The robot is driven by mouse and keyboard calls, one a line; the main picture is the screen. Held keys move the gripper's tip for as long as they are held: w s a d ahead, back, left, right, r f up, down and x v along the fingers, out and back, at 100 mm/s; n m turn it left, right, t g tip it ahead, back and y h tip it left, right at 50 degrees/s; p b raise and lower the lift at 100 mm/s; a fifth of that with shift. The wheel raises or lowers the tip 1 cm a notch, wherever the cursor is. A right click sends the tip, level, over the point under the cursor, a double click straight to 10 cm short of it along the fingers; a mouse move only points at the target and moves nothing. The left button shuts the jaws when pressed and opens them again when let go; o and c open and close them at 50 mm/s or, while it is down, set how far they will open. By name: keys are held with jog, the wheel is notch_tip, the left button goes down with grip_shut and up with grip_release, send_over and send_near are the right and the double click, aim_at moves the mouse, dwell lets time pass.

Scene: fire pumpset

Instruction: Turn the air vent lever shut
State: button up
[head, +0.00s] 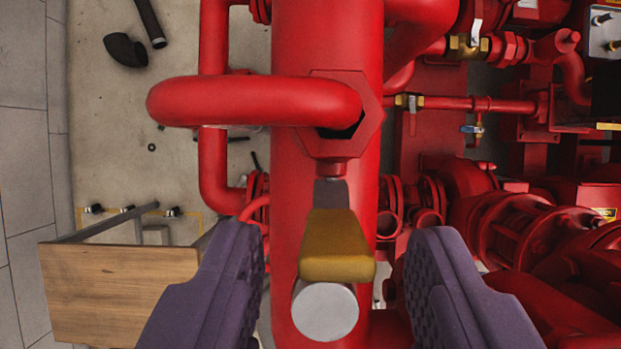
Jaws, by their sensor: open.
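The air vent fitting stands in the middle of the head view, with a red hexagonal flange (365,137) at its top. Below it a short grey neck (330,192) leads to a brass-yellow block (338,250), which appears to be the vent's lever or valve body; I cannot tell which. A round silver end (325,311) shows just under the block. My gripper (335,235) is open, with one purple finger to the left of the block and one to the right. Visible gaps separate both fingers from it, and nothing is held.
A thick red vertical pipe (292,220) stands behind the fitting, and a red looped pipe (220,102) runs left from it. Red pumps and pipes (530,225) crowd the right. A wooden board (105,290) is at lower left. Pale floor (110,110) lies beyond, with a black elbow (125,50).

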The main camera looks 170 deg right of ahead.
aim_at(332, 242)
jog(key=shift+x, duration=1.55)
grip_shut()
